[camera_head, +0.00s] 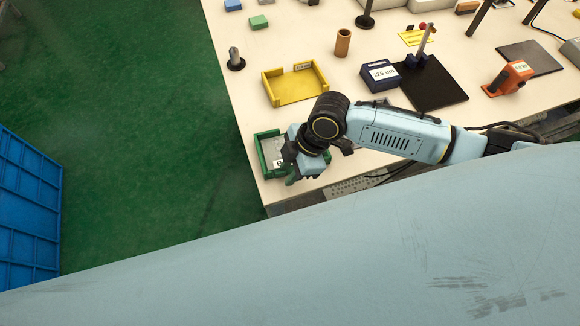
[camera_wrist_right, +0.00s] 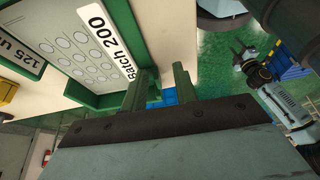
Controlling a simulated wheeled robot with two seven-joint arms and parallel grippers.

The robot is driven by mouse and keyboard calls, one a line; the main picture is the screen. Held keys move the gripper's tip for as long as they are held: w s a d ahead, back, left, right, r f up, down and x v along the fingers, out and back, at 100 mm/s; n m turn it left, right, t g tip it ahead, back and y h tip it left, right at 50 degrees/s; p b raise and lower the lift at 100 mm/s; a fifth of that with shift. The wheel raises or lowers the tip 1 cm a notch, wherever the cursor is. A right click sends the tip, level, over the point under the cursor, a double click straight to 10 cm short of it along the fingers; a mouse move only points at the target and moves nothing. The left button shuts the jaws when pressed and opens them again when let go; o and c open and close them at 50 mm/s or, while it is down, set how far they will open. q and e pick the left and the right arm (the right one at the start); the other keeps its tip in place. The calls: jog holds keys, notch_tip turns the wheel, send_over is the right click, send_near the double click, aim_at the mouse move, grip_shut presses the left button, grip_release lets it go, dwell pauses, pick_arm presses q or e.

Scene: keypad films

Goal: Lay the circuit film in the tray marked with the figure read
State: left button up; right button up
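In the wrist view, the circuit film (camera_wrist_right: 82,42), a pale grey sheet with rows of round spots, lies inside the green tray (camera_wrist_right: 150,45). A white label reading "Batch 200" runs along the film's edge. A tray wall label reads "125 u", cut off. In the head view, the green tray (camera_head: 262,160) is partly hidden under my right gripper (camera_head: 291,178).
A yellow tray (camera_head: 290,97) stands behind the green one. A blue box (camera_head: 377,75) marked "125 um", a black plate (camera_head: 433,88), an orange device (camera_head: 508,79) with an unreadable display and a brown cup (camera_head: 342,42) stand on the table (camera_head: 225,90). A blue crate (camera_head: 30,200) is on the floor.

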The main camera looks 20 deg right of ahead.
jog(key=p+v, duration=0.1)
jog(key=v, duration=1.2)
jog(key=shift+r+p, duration=0.2)
jog(key=shift+p, duration=0.15)
